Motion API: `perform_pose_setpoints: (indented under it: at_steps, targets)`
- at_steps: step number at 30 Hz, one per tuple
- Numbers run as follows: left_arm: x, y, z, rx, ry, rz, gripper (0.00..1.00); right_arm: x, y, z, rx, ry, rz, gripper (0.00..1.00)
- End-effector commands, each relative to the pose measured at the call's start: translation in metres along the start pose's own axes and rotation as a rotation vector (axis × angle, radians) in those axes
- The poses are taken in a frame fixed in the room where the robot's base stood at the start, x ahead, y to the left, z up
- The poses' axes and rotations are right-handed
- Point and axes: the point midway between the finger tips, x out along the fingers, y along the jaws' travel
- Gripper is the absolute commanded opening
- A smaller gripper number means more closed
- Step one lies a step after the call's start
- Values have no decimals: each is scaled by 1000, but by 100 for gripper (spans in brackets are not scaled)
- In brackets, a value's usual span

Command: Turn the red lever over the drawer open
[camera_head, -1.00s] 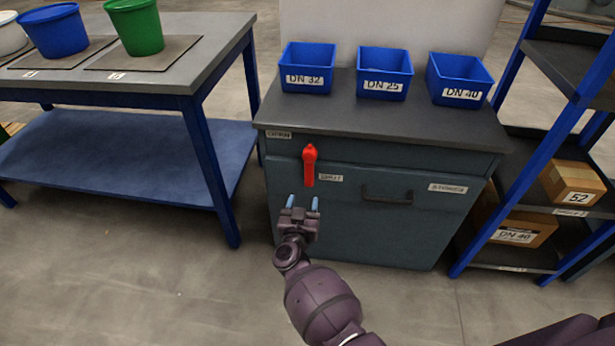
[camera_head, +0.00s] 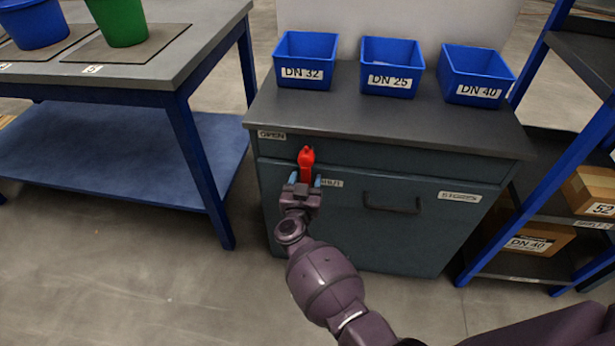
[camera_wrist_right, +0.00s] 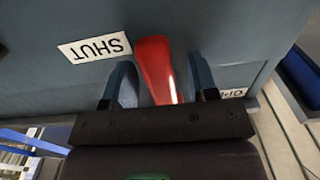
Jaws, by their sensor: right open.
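The red lever (camera_head: 306,159) is on the front of the grey-blue cabinet, over the drawer. It hangs straight down from its pivot, its lower part between my fingers. An "OPEN" label (camera_head: 271,134) is to its upper left and a "SHUT" label (camera_head: 332,183) to its lower right. My right gripper (camera_head: 305,181) is open, with one blue finger on each side of the lever. In the right wrist view the lever (camera_wrist_right: 155,69) stands between the two fingers (camera_wrist_right: 163,85), with a gap visible on both sides. My left gripper is not in view.
The drawer has a dark handle (camera_head: 392,206) to the right of the lever. Three blue bins, the middle one (camera_head: 391,68) marked DN 25, stand on the cabinet top. A blue-legged table (camera_head: 195,150) is at left, a shelf rack (camera_head: 555,150) at right.

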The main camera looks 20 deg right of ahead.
Motion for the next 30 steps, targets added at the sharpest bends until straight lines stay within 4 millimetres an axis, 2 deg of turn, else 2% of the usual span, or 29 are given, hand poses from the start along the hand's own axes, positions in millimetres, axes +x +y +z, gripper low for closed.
perform_pose_setpoints:
  at_steps: [11, 21, 30]
  targets:
    - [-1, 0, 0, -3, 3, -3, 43, 2, -1, -1, 1, 1, 0, 53]
    - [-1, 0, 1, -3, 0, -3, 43, 2, 0, -1, 0, 1, 0, 1]
    - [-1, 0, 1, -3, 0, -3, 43, 2, 1, -1, 3, 1, 0, 0]
